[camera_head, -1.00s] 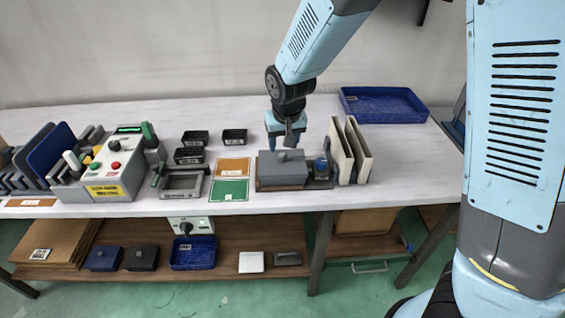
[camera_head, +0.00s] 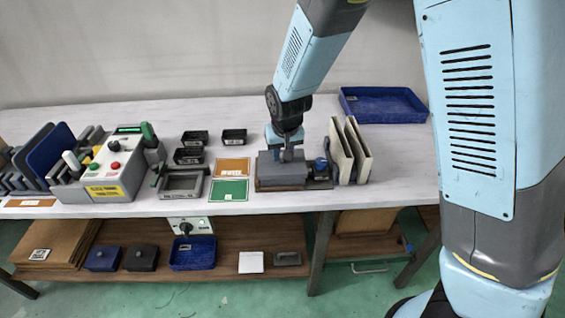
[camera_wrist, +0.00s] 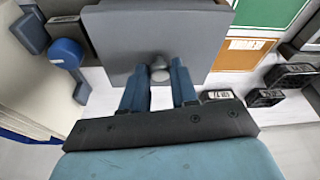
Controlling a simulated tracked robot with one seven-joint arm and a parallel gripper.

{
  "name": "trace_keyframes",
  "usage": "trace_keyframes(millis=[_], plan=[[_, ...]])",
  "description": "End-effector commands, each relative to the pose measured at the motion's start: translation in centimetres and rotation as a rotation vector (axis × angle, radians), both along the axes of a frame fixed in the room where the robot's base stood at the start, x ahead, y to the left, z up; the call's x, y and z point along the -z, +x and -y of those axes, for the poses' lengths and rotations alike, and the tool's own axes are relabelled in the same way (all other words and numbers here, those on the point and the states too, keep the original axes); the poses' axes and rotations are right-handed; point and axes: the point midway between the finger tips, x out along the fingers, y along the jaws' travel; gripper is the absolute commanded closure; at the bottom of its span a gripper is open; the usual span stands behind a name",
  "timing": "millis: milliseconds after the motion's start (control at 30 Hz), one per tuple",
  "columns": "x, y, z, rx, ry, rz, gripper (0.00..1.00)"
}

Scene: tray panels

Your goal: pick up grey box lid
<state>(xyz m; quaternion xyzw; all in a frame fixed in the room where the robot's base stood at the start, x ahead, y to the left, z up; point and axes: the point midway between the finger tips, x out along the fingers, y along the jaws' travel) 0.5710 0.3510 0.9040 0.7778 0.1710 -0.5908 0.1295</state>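The grey box lid (camera_head: 272,170) lies on a brown box on the white table, with a small round knob on top. It also shows in the wrist view (camera_wrist: 125,35), where the knob (camera_wrist: 159,70) sits between my fingers. My gripper (camera_head: 287,155) is low over the lid in the head view. In the wrist view my gripper (camera_wrist: 160,80) has its two blue fingers apart, one on either side of the knob, with gaps showing. Contact with the lid cannot be told.
Upright cream panels (camera_head: 350,152) stand close to the right of the lid. A blue knobbed part (camera_head: 320,165) sits between them. Green (camera_head: 229,190) and orange (camera_head: 232,167) cards lie to the left. A blue tray (camera_head: 383,104) stands at the back right.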

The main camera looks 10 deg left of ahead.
Motion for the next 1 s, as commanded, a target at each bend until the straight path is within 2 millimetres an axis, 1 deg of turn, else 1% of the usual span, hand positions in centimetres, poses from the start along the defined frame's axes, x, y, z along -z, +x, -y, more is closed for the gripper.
trace_keyframes(millis=[33, 200, 267, 300, 567, 667, 767, 867, 1000], plan=[[0.0, 0.0, 0.0, 0.0, 0.0, 0.0, 0.77], [0.0, 0.0, 0.0, 0.0, 0.0, 0.0, 0.93], [0.0, 0.0, 0.0, 0.0, 0.0, 0.0, 0.99], [0.0, 0.0, 0.0, 0.0, 0.0, 0.0, 1.0], [-0.1, 0.0, 0.0, -0.001, 0.0, 0.0, 1.0], [-0.5, 0.0, -0.1, -0.001, 0.001, 0.001, 1.0], [-1.4, 0.0, -0.1, -0.002, 0.001, 0.002, 1.0], [-3.1, 0.0, -0.1, -0.001, 0.003, 0.003, 1.0], [-5.0, -1.5, 0.6, -0.003, 0.003, 0.001, 1.0]])
